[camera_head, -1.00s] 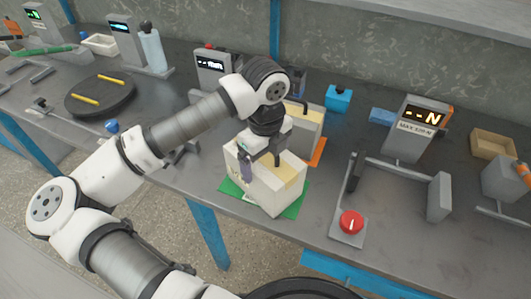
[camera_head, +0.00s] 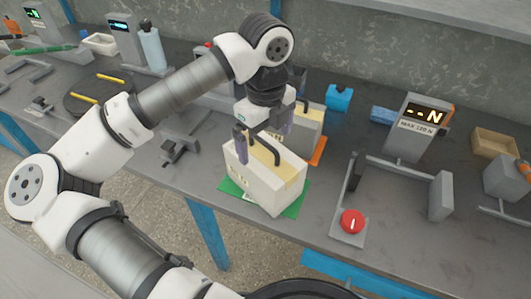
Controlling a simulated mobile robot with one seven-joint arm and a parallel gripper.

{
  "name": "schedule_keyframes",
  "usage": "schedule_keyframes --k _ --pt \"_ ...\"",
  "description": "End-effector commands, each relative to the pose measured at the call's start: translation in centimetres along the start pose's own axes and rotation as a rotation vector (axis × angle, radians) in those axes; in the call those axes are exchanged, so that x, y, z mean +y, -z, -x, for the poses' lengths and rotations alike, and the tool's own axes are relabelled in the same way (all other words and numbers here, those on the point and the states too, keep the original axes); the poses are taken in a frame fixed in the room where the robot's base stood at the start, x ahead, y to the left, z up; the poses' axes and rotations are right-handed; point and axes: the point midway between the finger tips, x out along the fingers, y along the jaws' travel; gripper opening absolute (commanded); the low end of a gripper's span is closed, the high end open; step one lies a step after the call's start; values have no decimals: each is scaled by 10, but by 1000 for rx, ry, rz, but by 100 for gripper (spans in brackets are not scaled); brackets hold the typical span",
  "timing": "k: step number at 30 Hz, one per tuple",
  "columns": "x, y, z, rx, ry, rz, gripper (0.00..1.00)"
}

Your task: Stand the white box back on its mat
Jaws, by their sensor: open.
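The white box (camera_head: 262,182) stands upright on the green mat (camera_head: 292,211), with a tan top and a dark handle (camera_head: 264,147) on it. Part of the mat shows along the box's front and sides. My gripper (camera_head: 264,141) is open above the box, its purple-grey fingers on either side near the handle. I cannot tell whether a finger touches the box. A second pale box (camera_head: 309,130) stands behind it on an orange mat (camera_head: 318,152), partly hidden by my gripper.
To the right stands a gauge with a lit display (camera_head: 419,127) and a grey frame with a red knob (camera_head: 351,222). A small blue box (camera_head: 339,97) and a wooden tray (camera_head: 494,143) lie farther back. The table's front edge is close to the green mat.

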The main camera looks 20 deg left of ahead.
Motion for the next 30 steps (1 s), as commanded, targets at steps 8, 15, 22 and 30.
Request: schedule_keyframes --k 8,15,22,30 --pt "0 -1 46 -1 -1 1 100" --pt "0 0 56 1 -1 0 100" --pt "0 0 56 1 -1 0 100" --pt "0 0 56 1 -1 1 100"
